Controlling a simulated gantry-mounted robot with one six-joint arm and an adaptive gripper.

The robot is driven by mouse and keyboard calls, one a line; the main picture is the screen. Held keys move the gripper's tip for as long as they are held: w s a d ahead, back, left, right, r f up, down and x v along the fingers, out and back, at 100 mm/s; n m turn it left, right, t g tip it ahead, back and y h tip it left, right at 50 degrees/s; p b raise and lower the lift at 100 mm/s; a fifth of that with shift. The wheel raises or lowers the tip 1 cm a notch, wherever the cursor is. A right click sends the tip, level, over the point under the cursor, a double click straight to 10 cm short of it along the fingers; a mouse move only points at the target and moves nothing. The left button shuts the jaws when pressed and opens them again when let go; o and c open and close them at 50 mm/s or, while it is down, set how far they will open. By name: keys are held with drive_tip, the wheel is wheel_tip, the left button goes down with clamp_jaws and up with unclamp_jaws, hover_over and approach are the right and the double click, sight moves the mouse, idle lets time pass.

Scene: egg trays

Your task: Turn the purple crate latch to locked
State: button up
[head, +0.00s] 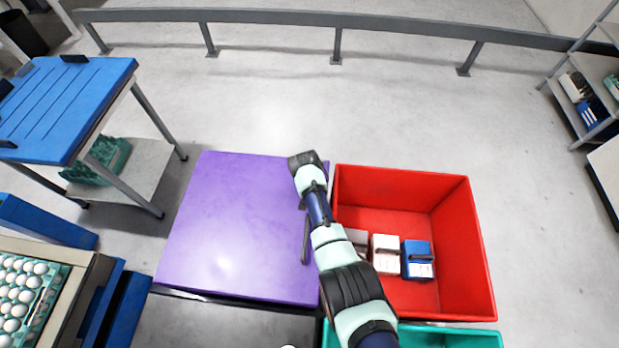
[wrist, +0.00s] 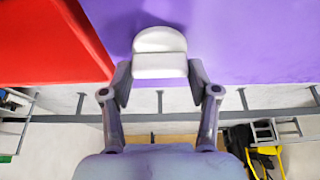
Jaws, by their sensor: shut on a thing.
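The purple crate (head: 235,225) stands left of center in the head view, its broad flat purple top facing up. In the wrist view its purple surface (wrist: 250,40) fills the upper right. A white, round-topped piece, which looks like the latch (wrist: 159,50), stands against the purple. My gripper (wrist: 160,82) is shut on this white piece, one finger on each side. In the head view my arm reaches over the crate's right edge and hides the latch. The latch's turn position cannot be told.
A red bin (head: 455,240) with white and blue boxes stands directly right of the crate. A teal bin (head: 460,338) is in front. A blue-topped table (head: 70,105) and egg trays (head: 45,318) are at left. Floor behind is clear up to a grey rail (head: 340,33).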

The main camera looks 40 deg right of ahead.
idle(0.4)
drive_tip(key=o, duration=1.2)
drive_tip(key=shift+c, duration=0.2)
drive_tip(key=v, duration=1.2)
drive_tip(key=shift+w, duration=0.1)
